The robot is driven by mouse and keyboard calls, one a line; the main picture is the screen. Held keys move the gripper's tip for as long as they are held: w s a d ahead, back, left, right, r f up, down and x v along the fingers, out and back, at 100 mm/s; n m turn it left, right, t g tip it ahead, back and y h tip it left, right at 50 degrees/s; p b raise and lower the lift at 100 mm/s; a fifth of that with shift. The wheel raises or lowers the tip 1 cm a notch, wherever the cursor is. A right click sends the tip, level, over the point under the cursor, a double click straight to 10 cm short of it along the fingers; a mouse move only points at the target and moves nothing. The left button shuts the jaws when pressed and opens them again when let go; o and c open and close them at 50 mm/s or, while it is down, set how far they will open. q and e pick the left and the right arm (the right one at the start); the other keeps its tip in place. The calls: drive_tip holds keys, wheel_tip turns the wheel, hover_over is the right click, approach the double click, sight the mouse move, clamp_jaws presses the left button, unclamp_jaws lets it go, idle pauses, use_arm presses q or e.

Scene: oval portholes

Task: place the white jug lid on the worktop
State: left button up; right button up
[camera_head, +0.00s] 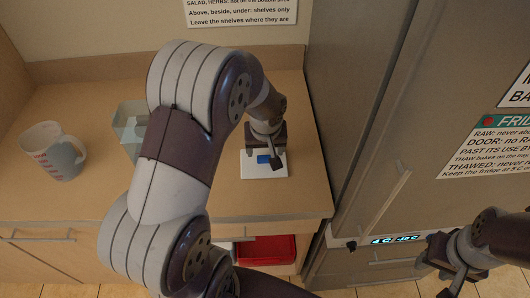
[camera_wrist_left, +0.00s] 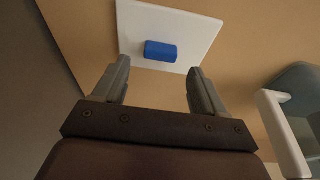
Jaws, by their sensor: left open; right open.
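The white jug lid (camera_head: 252,171) is a flat white square with a blue knob (camera_head: 263,159). It appears to lie flat on the worktop (camera_head: 225,195), near its right end. My left gripper (camera_head: 268,153) is over the lid, open and empty. In the left wrist view the lid (camera_wrist_left: 195,32) lies ahead of the fingers, and the blue knob (camera_wrist_left: 160,51) shows between and just past the open fingertips (camera_wrist_left: 160,66), touching neither. My right gripper (camera_head: 453,274) is open and empty at the lower right, in front of the fridge.
A measuring jug (camera_head: 54,151) stands at the left. In the left wrist view a grey-blue vessel with a white handle (camera_wrist_left: 284,134) is close on the right. The tall fridge (camera_head: 355,110) borders the worktop's right side.

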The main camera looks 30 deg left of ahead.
sight(266, 172)
use_arm(q)
drive_tip(key=s+v, duration=0.1)
drive_tip(key=v, duration=0.7)
drive_tip(key=s+d+f+m, duration=0.2)
drive_tip(key=s+d+m, duration=0.1)
drive_tip(key=s, duration=0.2)
drive_tip(key=s+d+f+m+g+h, duration=0.1)
drive_tip(key=s+d+f+m, duration=0.2)
drive_tip(key=s, duration=0.2)
drive_tip(key=shift+d+h, duration=0.2)
drive_tip(key=shift+h, duration=0.1)
